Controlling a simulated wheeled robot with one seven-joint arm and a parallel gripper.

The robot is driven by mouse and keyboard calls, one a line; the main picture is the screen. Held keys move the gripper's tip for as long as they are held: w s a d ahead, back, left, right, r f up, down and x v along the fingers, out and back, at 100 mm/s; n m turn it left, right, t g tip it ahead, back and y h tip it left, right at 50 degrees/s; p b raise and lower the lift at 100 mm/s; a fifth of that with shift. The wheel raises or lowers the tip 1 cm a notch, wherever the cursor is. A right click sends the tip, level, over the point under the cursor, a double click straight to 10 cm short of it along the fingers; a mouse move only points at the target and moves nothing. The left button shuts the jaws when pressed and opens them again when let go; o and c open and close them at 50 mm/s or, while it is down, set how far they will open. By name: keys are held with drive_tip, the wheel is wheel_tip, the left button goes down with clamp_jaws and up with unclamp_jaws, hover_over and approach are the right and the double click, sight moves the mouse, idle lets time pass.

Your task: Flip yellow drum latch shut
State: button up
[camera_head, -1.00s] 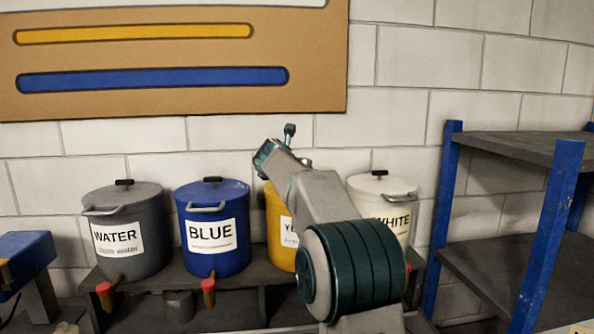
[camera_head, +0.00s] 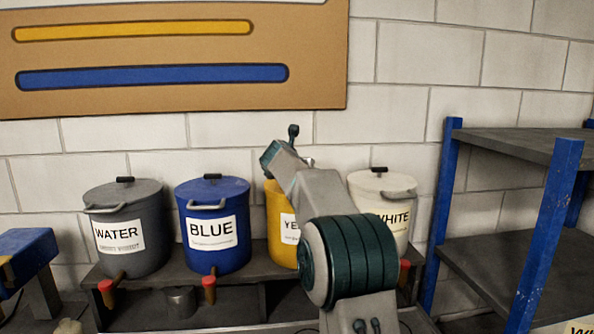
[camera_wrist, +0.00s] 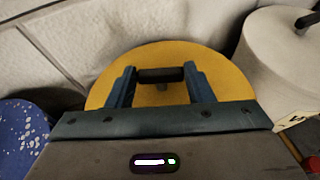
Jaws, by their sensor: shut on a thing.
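The yellow drum (camera_head: 283,228) stands between the blue and white drums in the head view, mostly hidden behind my arm. In the wrist view I look down on its round yellow lid (camera_wrist: 215,72). My gripper (camera_wrist: 157,78) is over the lid, with one finger at each end of a dark bar-like handle (camera_wrist: 160,75) on it. The fingers are shut on this handle. The gripper body hides the near part of the lid. I cannot make out a separate latch on the yellow drum. My fingers are hidden in the head view.
The blue drum (camera_head: 212,250) is left of the yellow one, the grey water drum (camera_head: 140,258) further left. The white drum (camera_head: 388,190) is close on the right. Red-tipped wooden handles stick out in front. A blue-post rack (camera_head: 446,200) stands at right, a wall behind.

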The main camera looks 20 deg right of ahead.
drive_tip(key=shift+s+d+r+n+t+y+p, duration=0.1)
drive_tip(key=shift+d+r+n+t+y+p, duration=0.2)
drive_tip(key=shift+n+y+p, duration=0.55)
drive_tip(key=shift+o, duration=0.2)
drive_tip(key=shift+n+t+y+p, duration=0.25)
drive_tip(key=shift+t+y+p, duration=0.1)
drive_tip(key=shift+p, duration=0.9)
drive_tip(key=p, duration=0.1)
drive_tip(key=n+y+p, duration=0.1)
drive_tip(key=shift+d+f+y+p, duration=0.15)
drive_tip(key=shift+f+y+p, duration=0.15)
drive_tip(key=shift+p, duration=0.1)
drive_tip(key=shift+c, duration=0.2)
drive_tip(key=shift+o, duration=0.2)
drive_tip(key=shift+n+t, duration=0.25)
drive_tip(key=shift+n, duration=0.15)
drive_tip(key=shift+y+p, duration=0.3)
drive_tip(key=shift+c, duration=0.2)
drive_tip(key=o, duration=1)
drive_tip(key=shift+s, duration=0.1)
